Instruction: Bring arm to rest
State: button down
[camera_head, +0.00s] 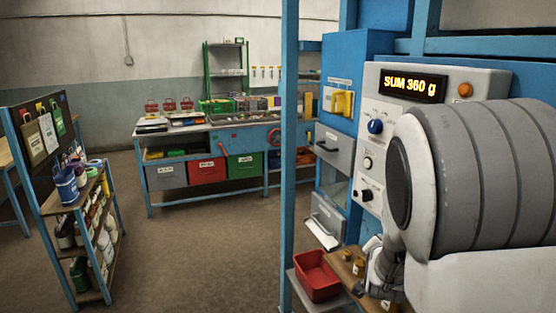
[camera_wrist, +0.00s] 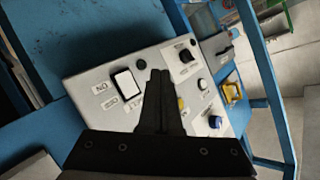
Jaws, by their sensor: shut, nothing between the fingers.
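My gripper shows in the wrist view (camera_wrist: 161,75); its two dark fingers are together with nothing between them. It points toward a pale control panel (camera_wrist: 115,85) with a rocker switch (camera_wrist: 127,84), knobs and small labels; I cannot tell how far off the panel is. In the head view my bulky grey and white arm fills the right side and covers part of the same panel (camera_head: 385,132). That panel has a lit display (camera_head: 412,84) reading "SUM 360 g", an orange button (camera_head: 465,90) and a blue knob (camera_head: 376,126). The fingertips are not clear in the head view.
A blue post (camera_head: 289,150) stands left of the panel. A red bin (camera_head: 317,275) sits on a low shelf below. A workbench (camera_head: 215,125) with bins stands at the back, and a shelf rack (camera_head: 62,205) at the left. The floor (camera_head: 190,250) between them is clear.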

jog(key=s+a+r+n+g+y, duration=0.1)
jog(key=s+a+r+n+g, duration=0.1)
jog(key=s, duration=0.7)
jog(key=s+a+r+n+g+y, duration=0.2)
jog(key=s+a+n, duration=0.3)
jog(key=s, duration=0.5)
jog(key=s+a+r+n+g+y, duration=0.2)
jog(key=s+a, duration=0.3)
jog(key=s, duration=0.5)
jog(key=shift+s+r+n+g, duration=0.2)
jog(key=shift+r+n+g, duration=0.55)
jog(key=shift+n, duration=0.15)
